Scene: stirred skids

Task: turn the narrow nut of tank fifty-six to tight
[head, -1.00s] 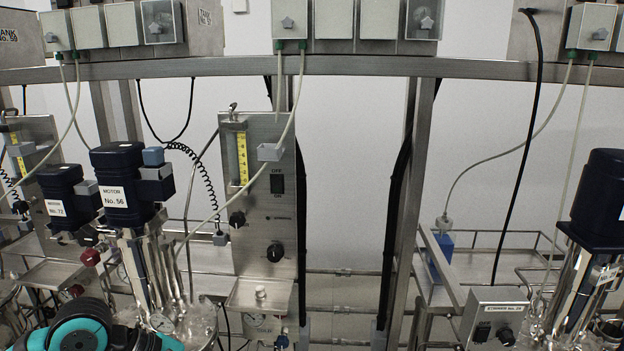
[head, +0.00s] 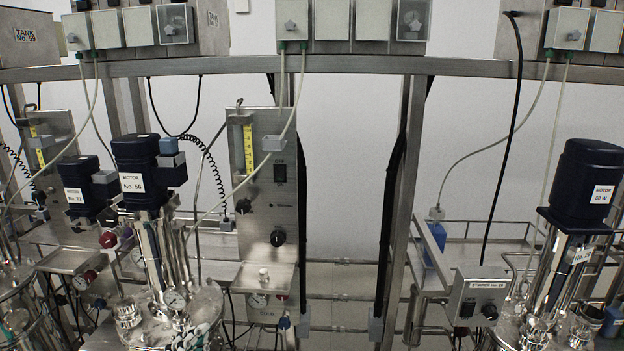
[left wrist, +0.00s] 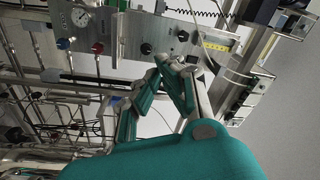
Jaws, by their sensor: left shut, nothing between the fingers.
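The dark blue motor labelled No. 56 (head: 140,165) stands upright at left in the head view. Below it is a metal tank top (head: 205,303) with a round gauge (head: 174,300) and several fittings. I cannot pick out the narrow nut among them. My left gripper (head: 190,338) shows only as small teal bits at the bottom edge, by the front of this tank top. In the left wrist view its teal and grey fingers (left wrist: 168,66) are shut and empty, with the panel and pipes behind them. My right gripper is not in view.
Motor No. 72 (head: 84,185) stands close on the left. A steel panel with a yellow scale (head: 249,150) stands behind. Another motor (head: 587,185) and a stirrer box (head: 477,300) are at right. A steel post (head: 402,200) and hanging cables divide the space between.

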